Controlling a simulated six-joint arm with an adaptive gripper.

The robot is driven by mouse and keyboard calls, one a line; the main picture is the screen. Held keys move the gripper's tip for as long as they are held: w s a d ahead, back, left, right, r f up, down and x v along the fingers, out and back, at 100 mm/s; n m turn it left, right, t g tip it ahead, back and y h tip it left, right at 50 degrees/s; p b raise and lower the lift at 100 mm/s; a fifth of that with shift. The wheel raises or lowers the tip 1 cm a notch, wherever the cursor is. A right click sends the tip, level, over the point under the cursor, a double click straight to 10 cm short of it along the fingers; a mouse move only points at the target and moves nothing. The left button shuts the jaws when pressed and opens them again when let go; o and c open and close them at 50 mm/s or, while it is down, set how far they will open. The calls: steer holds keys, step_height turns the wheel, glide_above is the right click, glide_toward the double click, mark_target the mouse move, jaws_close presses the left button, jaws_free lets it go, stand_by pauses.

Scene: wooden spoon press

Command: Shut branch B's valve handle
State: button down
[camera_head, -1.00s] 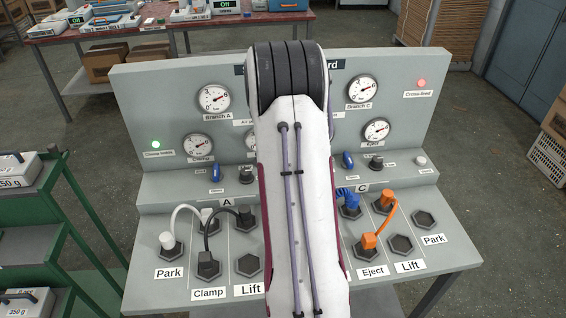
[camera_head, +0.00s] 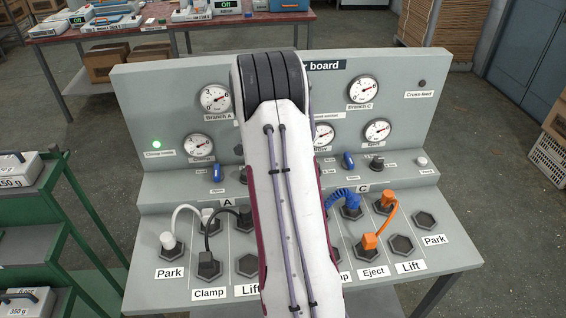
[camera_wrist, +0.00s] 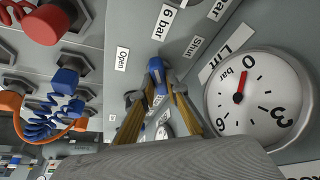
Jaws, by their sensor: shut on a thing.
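In the wrist view my gripper (camera_wrist: 160,88) has its two fingers closed around a blue valve handle (camera_wrist: 158,90). The handle sits between an "Open" label (camera_wrist: 122,59) and a "Shut" label (camera_wrist: 193,46). Its exact angle is hard to tell behind the fingers. No branch letter can be read there. A gauge marked "Lift" (camera_wrist: 250,97) beside it has its red needle near 0. In the head view my arm covers the middle of the board, so my gripper and the held handle are hidden.
Other blue handles stand left (camera_head: 217,172) and right (camera_head: 348,160) of my arm. A green lamp (camera_head: 157,144) is lit at left; the cross-feed lamp (camera_head: 422,83) is dark. A green rack (camera_head: 40,230) stands left.

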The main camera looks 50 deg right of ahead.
steer(key=shift+w+m+g+y, duration=0.1)
steer(key=shift+m+g+y, duration=0.35)
steer(key=shift+m, duration=1.35)
steer(key=c, duration=2)
jaws_free()
steer(key=shift+n+h, duration=0.25)
steer(key=shift+n, duration=0.05)
